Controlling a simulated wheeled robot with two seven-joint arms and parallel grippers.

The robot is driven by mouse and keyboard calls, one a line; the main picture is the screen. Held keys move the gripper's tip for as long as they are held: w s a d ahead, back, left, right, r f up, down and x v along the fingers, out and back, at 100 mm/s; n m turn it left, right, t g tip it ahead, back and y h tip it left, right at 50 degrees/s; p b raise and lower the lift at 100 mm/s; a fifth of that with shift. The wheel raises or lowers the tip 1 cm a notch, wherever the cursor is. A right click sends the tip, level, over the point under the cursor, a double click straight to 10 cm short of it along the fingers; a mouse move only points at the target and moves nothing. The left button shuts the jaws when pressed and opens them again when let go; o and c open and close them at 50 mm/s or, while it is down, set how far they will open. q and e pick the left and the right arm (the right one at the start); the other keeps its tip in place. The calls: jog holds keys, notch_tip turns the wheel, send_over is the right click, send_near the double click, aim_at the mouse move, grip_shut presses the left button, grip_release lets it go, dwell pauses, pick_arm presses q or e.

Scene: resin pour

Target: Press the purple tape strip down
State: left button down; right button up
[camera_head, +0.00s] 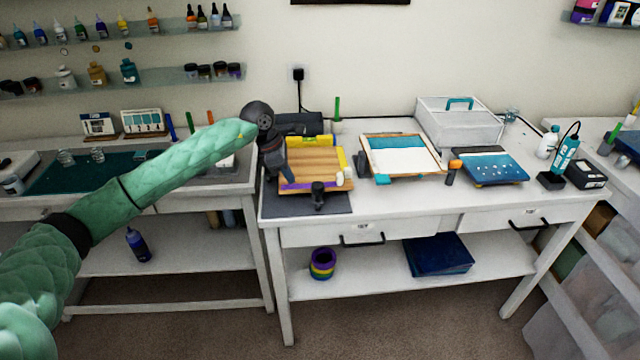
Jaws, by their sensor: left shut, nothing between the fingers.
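The purple tape strip (299,186) lies along the front edge of a wooden board (318,164) on the middle table. A small dark object (318,193) stands in front of its right part and hides some of it. My left gripper (284,179) reaches in from the left and points down at the board's left side, by the strip's left end. Its fingers are shut with nothing between them. I cannot tell whether the fingertips touch the strip. My right gripper is not in view.
The board lies on a dark mat (283,208), with a yellow strip (341,158) on its right and a yellow level (310,141) at its back. To the right are a framed panel (400,160), a blue panel (490,167) and a white box (459,125). A tape roll (322,264) sits below.

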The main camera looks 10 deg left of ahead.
aim_at(304, 186)
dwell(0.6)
pick_arm(q)
jog(key=shift+f+b, duration=0.6)
jog(key=shift+f, duration=0.1)
jog(key=shift+d, duration=0.25)
jog(key=shift+w+d, duration=0.1)
jog(key=shift+w+d+f+b, duration=0.1)
jog(key=shift+d+f+b, duration=0.05)
jog(key=shift+d+b, duration=0.45)
jog(key=shift+d, duration=0.15)
jog(key=shift+w+d, duration=0.15)
jog(key=shift+d, duration=0.45)
jog(key=shift+w+d+b, duration=0.15)
jog(key=shift+d+b, duration=0.15)
jog(key=shift+d, duration=0.15)
